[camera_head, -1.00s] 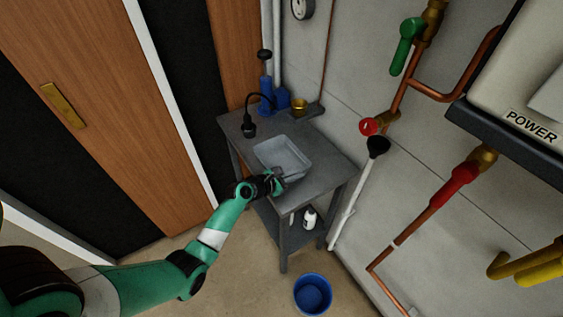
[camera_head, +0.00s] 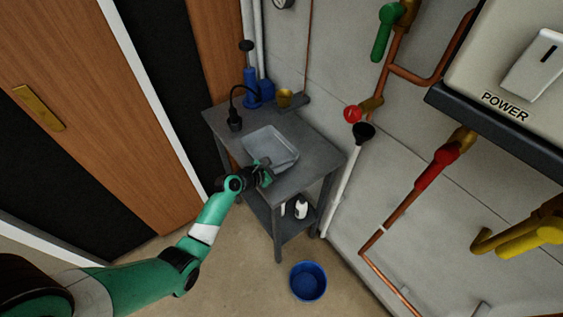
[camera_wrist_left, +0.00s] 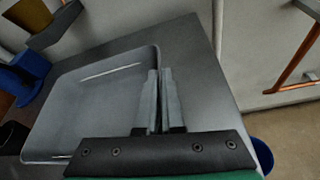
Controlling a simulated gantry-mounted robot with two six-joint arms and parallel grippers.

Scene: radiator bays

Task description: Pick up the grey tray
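The grey tray (camera_head: 284,150) is a shallow rectangular tray on the dark grey table (camera_head: 318,145). It also shows in the left wrist view (camera_wrist_left: 75,110), where it fills the left half. My left gripper (camera_head: 266,171) is at the tray's near side. In the left wrist view the two fingers (camera_wrist_left: 160,85) are close together, with the tray's right rim running in between them. They look shut on that rim. The tray appears level and resting on the table. The part of the rim between the fingers is hidden. My right gripper is not in view.
A blue pump (camera_head: 249,88), a black bent lamp-like item (camera_head: 234,118) and a brass cup (camera_head: 284,98) stand behind the tray. A white bottle (camera_head: 301,208) is on the lower shelf. A blue bucket (camera_head: 308,281) is on the floor. A plunger (camera_head: 348,175) leans at the right.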

